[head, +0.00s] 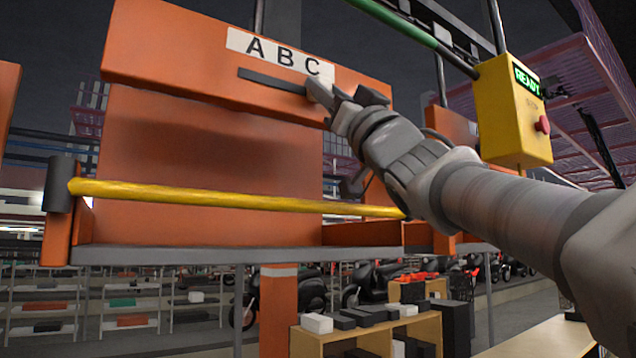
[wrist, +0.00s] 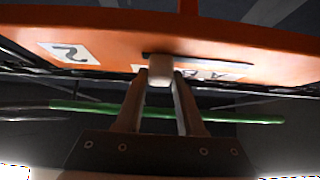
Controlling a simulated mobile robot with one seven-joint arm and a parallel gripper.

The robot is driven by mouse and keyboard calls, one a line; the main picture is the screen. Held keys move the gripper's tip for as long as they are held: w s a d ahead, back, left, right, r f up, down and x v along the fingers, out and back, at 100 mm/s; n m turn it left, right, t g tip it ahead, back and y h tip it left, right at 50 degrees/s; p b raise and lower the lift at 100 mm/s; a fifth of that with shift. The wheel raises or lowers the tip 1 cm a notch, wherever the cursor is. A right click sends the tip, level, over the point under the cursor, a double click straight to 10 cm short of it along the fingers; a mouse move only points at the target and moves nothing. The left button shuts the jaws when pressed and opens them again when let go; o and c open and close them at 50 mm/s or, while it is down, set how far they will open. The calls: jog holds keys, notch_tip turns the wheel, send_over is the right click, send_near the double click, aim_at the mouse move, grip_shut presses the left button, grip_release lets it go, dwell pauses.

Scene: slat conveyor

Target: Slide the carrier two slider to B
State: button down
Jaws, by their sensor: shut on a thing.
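The orange carrier (head: 200,60) hangs in front of me with a white A B C label (head: 280,52) on its top board. A dark slot (head: 270,81) runs below the letters. In the wrist view the same carrier (wrist: 110,25) bears an upside-down 2 plate (wrist: 70,53), so it is carrier two. The pale slider knob (wrist: 160,70) sits near the C end of the slot. My gripper (head: 322,93) is shut on this knob, with one finger on each side in the wrist view (wrist: 159,84).
A yellow bar (head: 230,196) crosses the carrier's front below the board. A green rail (head: 400,25) runs above. Shelves stand far below.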

aim_at(299, 83)
dwell(0.9)
jog(key=s+a, duration=0.1)
jog(key=s+a+b, duration=0.1)
jog(key=a, duration=0.1)
jog(key=s+a+b, duration=0.1)
jog(key=shift+a, duration=0.15)
jog(key=shift+w, duration=0.1)
jog(key=c, duration=0.5)
grip_release()
jog(key=b+v, duration=0.6)
jog(key=v, duration=1.1)
jog(key=shift+f, duration=0.15)
